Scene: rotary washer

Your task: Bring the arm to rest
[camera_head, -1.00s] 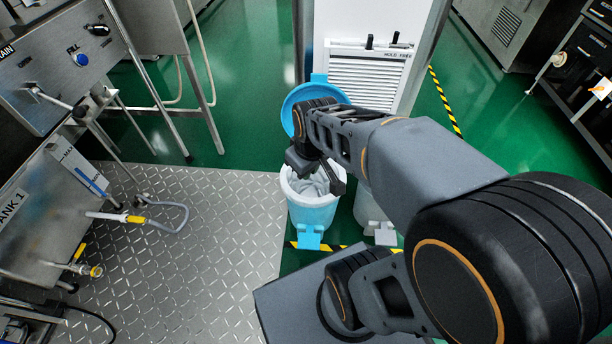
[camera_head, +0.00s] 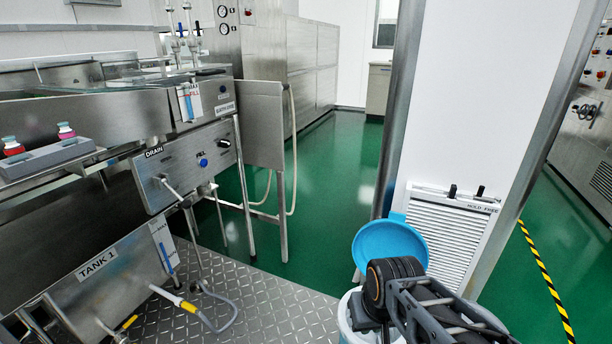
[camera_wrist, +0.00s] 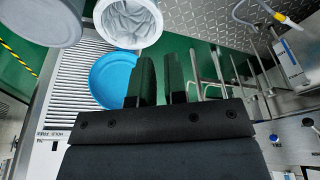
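My arm (camera_head: 425,310) is folded low at the bottom right of the head view, in front of a bin (camera_head: 350,325) with a raised blue lid (camera_head: 388,243). In the wrist view my gripper (camera_wrist: 160,65) points up the picture. Its two dark fingers stand apart with a narrow gap, and nothing shows between them. The lined white bin (camera_wrist: 130,22) and its blue lid (camera_wrist: 110,78) lie beyond the fingers, apart from them. In the head view the fingertips are not clearly seen.
A second bin (camera_wrist: 45,15) is at the wrist view's upper left. Steel tanks with a drain panel (camera_head: 190,160) stand at left over a tread-plate floor (camera_head: 270,305). A white column with a vent (camera_head: 445,235) rises behind the lid. Green floor lies open behind.

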